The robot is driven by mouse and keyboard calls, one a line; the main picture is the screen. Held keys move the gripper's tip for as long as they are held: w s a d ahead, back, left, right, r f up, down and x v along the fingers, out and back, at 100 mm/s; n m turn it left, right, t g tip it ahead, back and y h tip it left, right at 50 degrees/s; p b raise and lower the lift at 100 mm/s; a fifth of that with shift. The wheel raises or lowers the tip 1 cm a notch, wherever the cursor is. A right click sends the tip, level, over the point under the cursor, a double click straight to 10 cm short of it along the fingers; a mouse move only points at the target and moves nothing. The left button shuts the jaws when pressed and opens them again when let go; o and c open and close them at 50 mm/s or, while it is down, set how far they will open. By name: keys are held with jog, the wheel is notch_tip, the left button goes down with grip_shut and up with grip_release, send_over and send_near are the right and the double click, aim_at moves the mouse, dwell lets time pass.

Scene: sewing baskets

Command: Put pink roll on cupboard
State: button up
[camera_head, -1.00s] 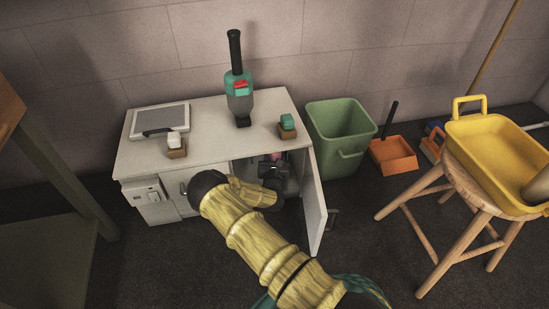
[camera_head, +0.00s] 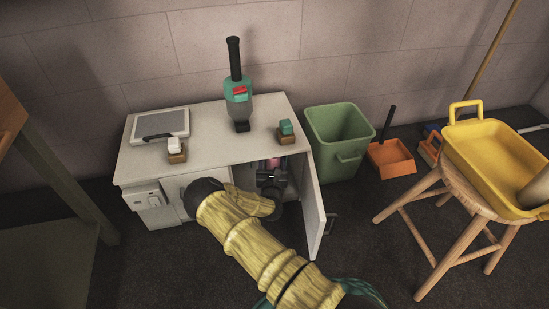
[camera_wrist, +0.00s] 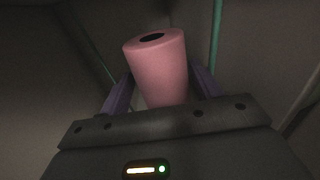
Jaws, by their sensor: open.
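The pink roll (camera_wrist: 160,75) stands upright inside the cupboard (camera_head: 205,141), with a dark hole in its top. In the wrist view my gripper (camera_wrist: 158,90) is open, with one purple finger on each side of the roll. I cannot tell whether a finger touches it. In the head view only a small part of the roll (camera_head: 275,162) shows, under the cupboard top and behind my gripper (camera_head: 272,174). The right cupboard door (camera_head: 314,208) stands open beside my arm.
On the cupboard top are a tray-like panel (camera_head: 160,124), a teal and grey device (camera_head: 239,100) and two small brushes or blocks (camera_head: 177,152) (camera_head: 286,131). The front middle of the top is clear. A green bin (camera_head: 338,140) stands at the right.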

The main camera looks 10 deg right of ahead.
jog(key=p+v, duration=0.5)
jog(key=v, duration=0.5)
jog(key=shift+d, duration=0.2)
jog(key=shift+r, duration=0.1)
